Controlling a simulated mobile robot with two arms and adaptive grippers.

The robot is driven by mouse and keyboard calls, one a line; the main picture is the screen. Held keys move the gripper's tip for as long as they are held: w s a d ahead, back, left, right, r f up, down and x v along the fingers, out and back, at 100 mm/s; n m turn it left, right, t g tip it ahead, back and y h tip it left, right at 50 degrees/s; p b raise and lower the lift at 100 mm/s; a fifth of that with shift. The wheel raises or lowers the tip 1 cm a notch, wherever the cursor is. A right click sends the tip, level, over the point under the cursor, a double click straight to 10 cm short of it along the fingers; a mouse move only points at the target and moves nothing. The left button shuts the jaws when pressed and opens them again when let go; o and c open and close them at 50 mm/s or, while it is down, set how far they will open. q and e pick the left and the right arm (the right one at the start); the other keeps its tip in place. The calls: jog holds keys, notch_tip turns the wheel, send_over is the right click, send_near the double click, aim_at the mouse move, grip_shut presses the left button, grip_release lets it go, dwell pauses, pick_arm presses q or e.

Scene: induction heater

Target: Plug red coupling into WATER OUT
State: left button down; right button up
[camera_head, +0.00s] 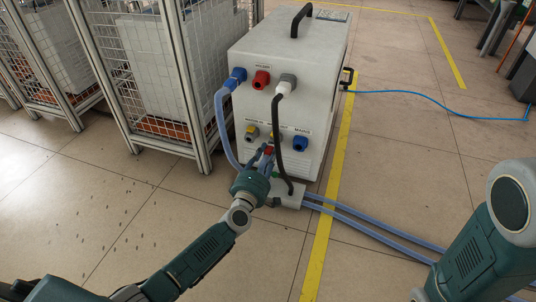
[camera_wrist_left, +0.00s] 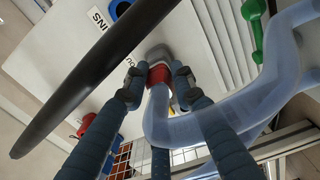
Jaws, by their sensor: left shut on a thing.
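My left gripper (camera_head: 266,158) is shut on the red coupling (camera_head: 268,150), low in front of the white heater cabinet. In the left wrist view the red coupling (camera_wrist_left: 158,75) sits between the two fingertips, with a translucent blue hose (camera_wrist_left: 200,130) behind it. A grey socket (camera_wrist_left: 159,53) is directly in front of the coupling. They look in line and very close, but I cannot tell whether the coupling is seated. In the head view a grey-yellow port (camera_head: 274,136) is just above the coupling. Its label is too small and partly covered to read. My right gripper is out of frame.
A black cable (camera_head: 279,115) hangs close to my left gripper and crosses the left wrist view. A green fitting (camera_wrist_left: 256,30) is near the hose. The blue MAINS connector (camera_head: 300,143) is to the right. Wire cages (camera_head: 150,80) stand left. Blue hoses (camera_head: 380,232) run right across the floor.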

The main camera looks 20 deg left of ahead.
pick_arm(q)
jog(key=shift+w, duration=0.5)
jog(key=c, duration=1.4)
grip_release()
jog(key=shift+o, duration=0.2)
jog(key=shift+s, duration=0.6)
jog(key=s+p, duration=0.3)
jog(key=s, duration=0.5)
jog(key=s+r+p, duration=0.6)
jog(key=r, duration=0.7)
jog(key=s+r+y+p, duration=0.1)
jog(key=s+r+p, duration=0.4)
jog(key=r, duration=0.8)
jog(key=shift+s+d+n+p, duration=0.2)
jog(key=shift+s+n+p, duration=0.15)
jog(key=shift+p, duration=0.25)
